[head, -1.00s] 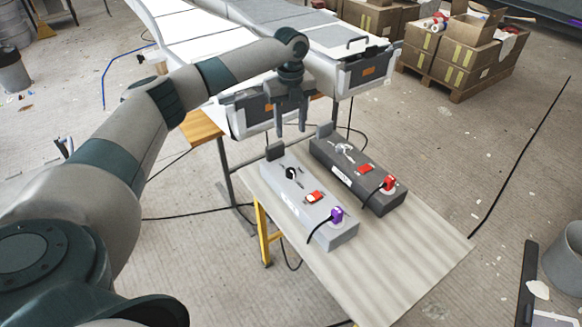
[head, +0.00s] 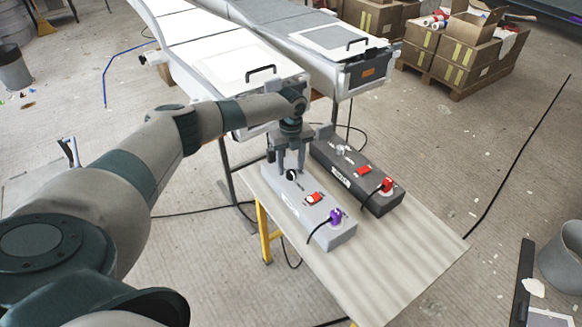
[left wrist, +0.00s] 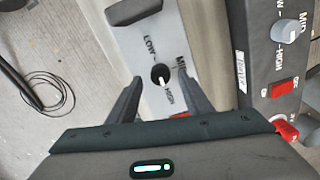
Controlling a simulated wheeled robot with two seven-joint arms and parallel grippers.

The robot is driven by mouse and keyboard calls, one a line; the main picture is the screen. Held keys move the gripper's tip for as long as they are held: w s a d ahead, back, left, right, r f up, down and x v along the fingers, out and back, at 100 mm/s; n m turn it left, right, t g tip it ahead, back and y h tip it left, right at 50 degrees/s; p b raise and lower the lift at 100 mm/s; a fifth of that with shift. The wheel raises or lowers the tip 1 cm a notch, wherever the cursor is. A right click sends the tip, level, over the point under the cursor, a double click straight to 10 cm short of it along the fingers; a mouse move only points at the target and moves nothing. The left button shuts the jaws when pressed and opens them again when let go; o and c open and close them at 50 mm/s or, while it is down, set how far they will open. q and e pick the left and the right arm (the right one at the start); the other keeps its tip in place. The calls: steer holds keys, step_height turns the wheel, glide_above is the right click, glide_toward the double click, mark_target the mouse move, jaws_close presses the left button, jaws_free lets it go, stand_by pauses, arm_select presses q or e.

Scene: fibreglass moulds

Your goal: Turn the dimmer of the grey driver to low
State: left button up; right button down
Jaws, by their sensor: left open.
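The grey driver (head: 325,235) is a light grey box on the small table, with a red switch (head: 314,198) and a purple plug (head: 336,216). Its black dimmer knob (left wrist: 160,73) shows in the left wrist view, between LOW, MID and HIGH labels. The knob's white mark points toward HIGH. My left gripper (head: 291,171) is open, pointing down over the knob end of this driver. In the left wrist view its fingers (left wrist: 160,82) stand either side of the knob, apart from it. My right gripper is out of view.
A dark driver (head: 350,180) with a pale knob and red plug stands close to the right. The table's (head: 400,260) near right part is bare. Long white moulds (head: 235,65) stand behind on a frame. Cables hang and lie on the floor.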

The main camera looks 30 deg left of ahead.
mark_target(291, 175)
arm_select(q)
steer(key=shift+f, duration=1.2)
steer(key=c, duration=1.1)
steer(key=shift+o, duration=0.2)
